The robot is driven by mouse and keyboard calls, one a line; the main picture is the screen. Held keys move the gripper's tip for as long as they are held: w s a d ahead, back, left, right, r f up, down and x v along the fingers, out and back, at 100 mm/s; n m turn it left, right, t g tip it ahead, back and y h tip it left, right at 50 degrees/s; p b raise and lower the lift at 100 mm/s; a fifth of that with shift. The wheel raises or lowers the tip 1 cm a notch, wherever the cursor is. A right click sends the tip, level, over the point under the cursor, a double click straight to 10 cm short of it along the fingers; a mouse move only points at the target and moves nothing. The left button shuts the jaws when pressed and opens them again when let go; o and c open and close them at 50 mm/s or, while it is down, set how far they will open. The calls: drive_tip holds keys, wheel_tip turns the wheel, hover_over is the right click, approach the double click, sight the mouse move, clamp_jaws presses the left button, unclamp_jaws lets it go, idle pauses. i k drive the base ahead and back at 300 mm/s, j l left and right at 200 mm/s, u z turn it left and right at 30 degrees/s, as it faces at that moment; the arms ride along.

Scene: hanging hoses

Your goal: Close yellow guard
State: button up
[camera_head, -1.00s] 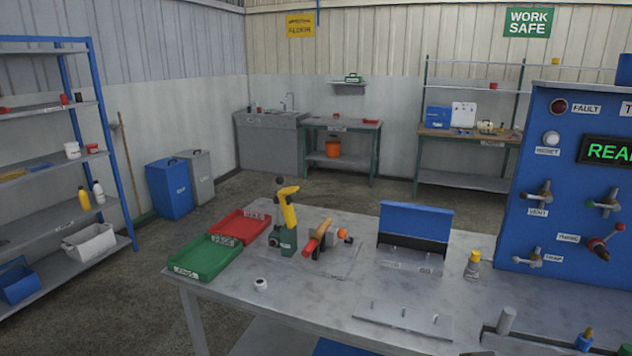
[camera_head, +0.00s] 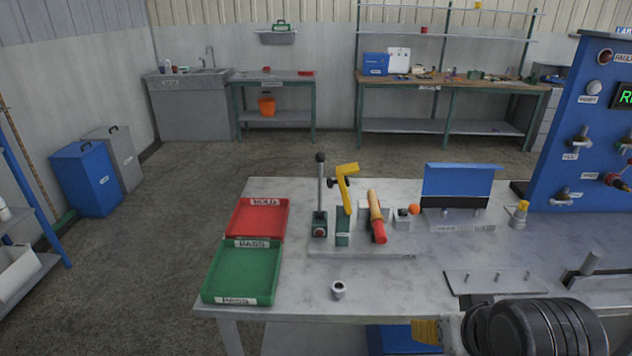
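The yellow guard (camera_head: 345,185) stands raised on a small green block (camera_head: 342,239) on the workbench. It is upright, with its top bent over to the right. A grey upright lever (camera_head: 320,190) with a dark knob stands just left of it, on its own green base. A red and tan handle (camera_head: 376,215) leans just right of it. A dark rounded part of my arm shows at the bottom right, far from the guard.
A red tray (camera_head: 261,203) and a green tray (camera_head: 243,273) lie left of the guard. A blue flap (camera_head: 460,180) stands to its right, near the blue panel (camera_head: 590,120). A small grey piece (camera_head: 338,291) and a plate with pegs (camera_head: 498,281) lie in front.

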sight(342, 171)
drive_tip(key=j+z, duration=0.25)
drive_tip(key=j, duration=0.65)
drive_tip(key=k+j+z, duration=0.1)
drive_tip(key=j+z, duration=0.15)
drive_tip(key=j, duration=0.6)
drive_tip(key=i+j+u, duration=0.1)
drive_tip(key=i+j, duration=0.2)
drive_tip(key=i, duration=0.15)
drive_tip(key=i+j, duration=0.25)
drive_tip(key=i, duration=0.25)
drive_tip(key=k+j+u, duration=0.05)
